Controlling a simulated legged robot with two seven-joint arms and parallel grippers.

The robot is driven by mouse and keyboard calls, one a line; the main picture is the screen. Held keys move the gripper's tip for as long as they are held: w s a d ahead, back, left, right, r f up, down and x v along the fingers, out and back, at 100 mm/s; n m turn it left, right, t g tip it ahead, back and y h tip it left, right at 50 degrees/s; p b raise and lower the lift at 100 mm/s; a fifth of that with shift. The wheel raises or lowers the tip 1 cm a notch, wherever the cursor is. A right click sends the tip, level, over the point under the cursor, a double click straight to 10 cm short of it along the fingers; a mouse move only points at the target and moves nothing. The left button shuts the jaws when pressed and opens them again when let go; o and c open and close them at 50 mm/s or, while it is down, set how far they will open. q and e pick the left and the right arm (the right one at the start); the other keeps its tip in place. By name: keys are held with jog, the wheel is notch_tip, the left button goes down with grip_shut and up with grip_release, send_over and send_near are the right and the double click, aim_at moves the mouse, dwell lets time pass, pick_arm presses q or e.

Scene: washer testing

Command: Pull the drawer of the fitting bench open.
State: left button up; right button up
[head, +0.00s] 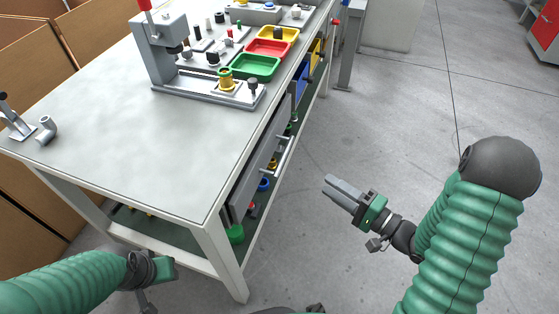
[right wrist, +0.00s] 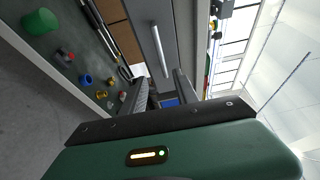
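The fitting bench (head: 130,120) has a grey drawer front (head: 252,178) under the right edge of its top; the drawer looks shut. A pale bar handle (head: 284,155) stands off the drawer front. In the right wrist view the handle (right wrist: 159,50) runs along the grey drawer front (right wrist: 180,30), beyond my fingers. My right gripper (head: 342,192) is right of the handle, apart from it, fingers pointing toward the bench. In the right wrist view its two fingers (right wrist: 163,92) are parted with nothing between them. My left gripper (head: 150,285) is low at the bench's near end, its fingers barely visible.
A press fixture (head: 165,50) and green (head: 256,66), red (head: 270,48) and yellow trays stand on the bench top. A lower shelf holds small coloured parts and a green cup (right wrist: 40,21). The floor (head: 340,260) right of the bench is clear. Brown panels (head: 40,60) stand at left.

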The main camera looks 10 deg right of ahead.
aim_at(284, 154)
jog(key=b+x, duration=0.3)
jog(key=x, duration=0.5)
jog(key=b+x, duration=0.3)
jog(key=x, duration=0.5)
jog(key=shift+a+r, duration=0.2)
jog(key=shift+a, duration=0.15)
jog(key=shift+d, duration=0.1)
grip_shut()
jog(key=shift+s+f, duration=0.1)
jog(key=shift+f, duration=0.05)
